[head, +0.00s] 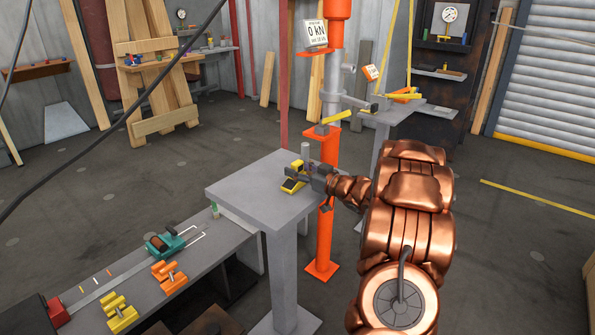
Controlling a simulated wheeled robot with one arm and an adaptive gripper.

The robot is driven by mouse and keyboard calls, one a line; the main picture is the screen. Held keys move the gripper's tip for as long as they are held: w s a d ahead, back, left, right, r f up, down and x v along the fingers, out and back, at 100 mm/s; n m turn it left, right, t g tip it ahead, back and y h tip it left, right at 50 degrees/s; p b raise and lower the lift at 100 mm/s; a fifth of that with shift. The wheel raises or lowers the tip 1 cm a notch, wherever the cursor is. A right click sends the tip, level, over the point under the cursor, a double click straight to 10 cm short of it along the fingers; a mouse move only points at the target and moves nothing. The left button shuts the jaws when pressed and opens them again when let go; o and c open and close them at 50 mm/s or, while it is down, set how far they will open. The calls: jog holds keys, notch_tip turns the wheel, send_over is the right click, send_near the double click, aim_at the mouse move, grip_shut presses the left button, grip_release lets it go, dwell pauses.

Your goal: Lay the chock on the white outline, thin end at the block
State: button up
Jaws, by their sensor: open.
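My gripper (306,177) is open over the right side of the grey pedestal table (237,187). A small yellow piece with a dark face (293,184) is at its fingers, on or just above the tabletop; it may be the chock. The fingers partly hide it, and I cannot tell whether they touch it. A white outline (200,233) shows on the lower grey bench at left, beside a teal tool with a brown roll (165,245). I cannot tell which thing is the block.
The lower bench (212,262) also carries orange (169,276) and yellow (121,313) pieces and a red block-like part (53,311). The pedestal table's left half is clear.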

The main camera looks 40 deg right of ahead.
jog(key=v, duration=1.2)
